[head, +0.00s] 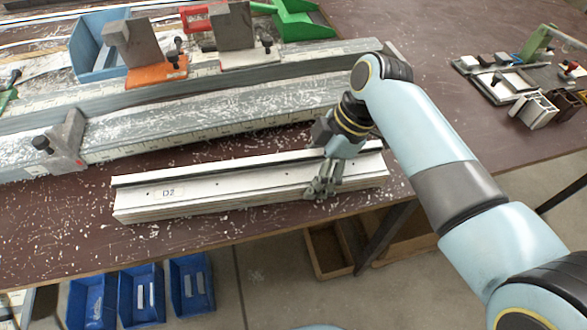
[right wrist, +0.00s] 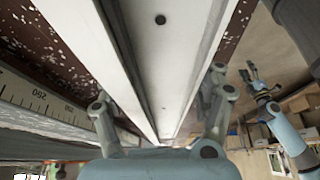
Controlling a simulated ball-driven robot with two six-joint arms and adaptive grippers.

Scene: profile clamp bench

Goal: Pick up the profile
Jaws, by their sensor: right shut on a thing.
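The profile (head: 240,181) is a long pale bar with a dark slot along its back edge and a label reading "D2" near its left end. It lies along the front edge of the brown table in the head view. My right gripper (head: 323,185) is shut on it near its right end, with fingers over its near side. In the right wrist view the profile (right wrist: 165,60) runs between the two fingers (right wrist: 162,112). My left gripper (right wrist: 249,72) shows small at the right of that view, away from the profile; its opening is unclear.
A clamp bench with a long scaled rail (head: 220,125) lies behind the profile. A grey clamp block (head: 68,143) and an orange-based clamp (head: 157,76) stand on it. Blue bins (head: 141,295) sit below the front edge. A tray of parts (head: 497,78) is at right. White chips litter the table.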

